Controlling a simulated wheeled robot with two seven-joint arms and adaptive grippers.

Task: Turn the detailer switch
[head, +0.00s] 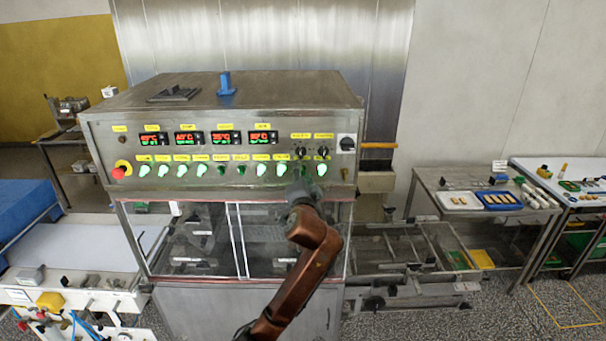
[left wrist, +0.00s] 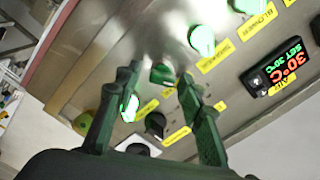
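The control panel (head: 220,150) of the steel machine carries a row of green rotary switches under yellow labels. Most are lit; a few are dark. A dark green switch (left wrist: 163,74) shows between my left gripper's fingertips in the left wrist view; in the head view it is probably the dark switch (head: 304,170) right of centre. The labels are too blurred to confirm which one is the detailer. My left gripper (head: 300,186) is just below that switch, its fingers (left wrist: 158,77) open and apart on either side of it. Contact cannot be told. My right gripper is not in view.
Lit switches stand close by, one (head: 322,169) to the right and one (head: 282,168) to the left. Black knobs (head: 301,151) sit above. A red emergency button (head: 119,172) is at the far left. Clear panels (head: 190,240) lie below. A side table (head: 430,185) holds trays.

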